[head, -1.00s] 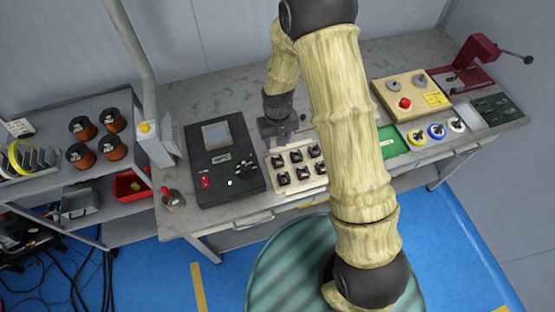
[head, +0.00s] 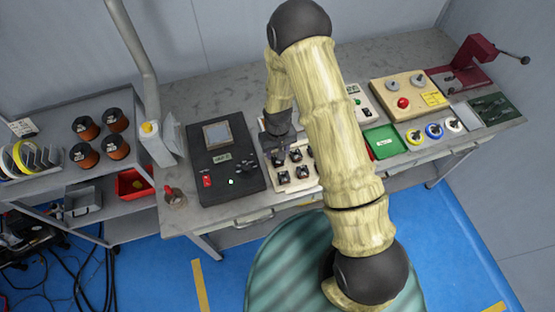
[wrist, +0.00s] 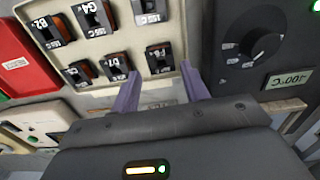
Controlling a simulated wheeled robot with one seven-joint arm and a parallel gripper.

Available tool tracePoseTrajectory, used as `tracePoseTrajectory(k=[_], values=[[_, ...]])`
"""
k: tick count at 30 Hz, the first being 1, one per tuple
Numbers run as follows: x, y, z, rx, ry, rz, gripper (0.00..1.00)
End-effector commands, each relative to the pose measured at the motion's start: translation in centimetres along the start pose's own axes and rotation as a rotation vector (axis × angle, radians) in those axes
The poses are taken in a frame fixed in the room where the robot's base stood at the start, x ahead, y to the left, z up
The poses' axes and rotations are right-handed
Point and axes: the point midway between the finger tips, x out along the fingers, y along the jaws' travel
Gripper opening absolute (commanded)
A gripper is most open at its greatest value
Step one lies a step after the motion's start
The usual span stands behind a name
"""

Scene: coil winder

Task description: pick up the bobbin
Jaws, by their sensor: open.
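The bobbins are small, black-framed and copper-coloured, with white labels, in a cream tray (head: 307,187). The tray also shows in the wrist view (wrist: 178,20). The task does not say which bobbin. In the wrist view, one bobbin (wrist: 160,58) appears between my gripper's fingertips (wrist: 159,72); others stand beside it, such as one labelled G4 (wrist: 93,18) and one labelled B2 (wrist: 48,32). My gripper (head: 277,146) is open and empty, above the tray's back-left part. It hides part of the tray in the head view. I cannot tell its exact height above the bobbins.
A black control box (head: 224,163) with a dial stands close to the tray's left. A green bin (head: 384,142) and a beige panel with a red button (head: 405,95) stand to the right. A shelf with several copper spools (head: 85,130) is at the far left.

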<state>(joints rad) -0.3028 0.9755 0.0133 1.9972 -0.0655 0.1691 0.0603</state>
Motion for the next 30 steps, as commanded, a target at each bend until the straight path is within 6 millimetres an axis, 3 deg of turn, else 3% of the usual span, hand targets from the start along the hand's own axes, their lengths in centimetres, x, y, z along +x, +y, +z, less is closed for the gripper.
tracePoseTrajectory(k=[12,29,30], values=[[4.0,-0.1,0.2,0.000,-0.001,0.000,0.45],[4.2,-0.1,0.2,0.000,0.000,0.000,0.45],[4.2,-0.1,0.2,0.000,0.000,0.000,0.42]])
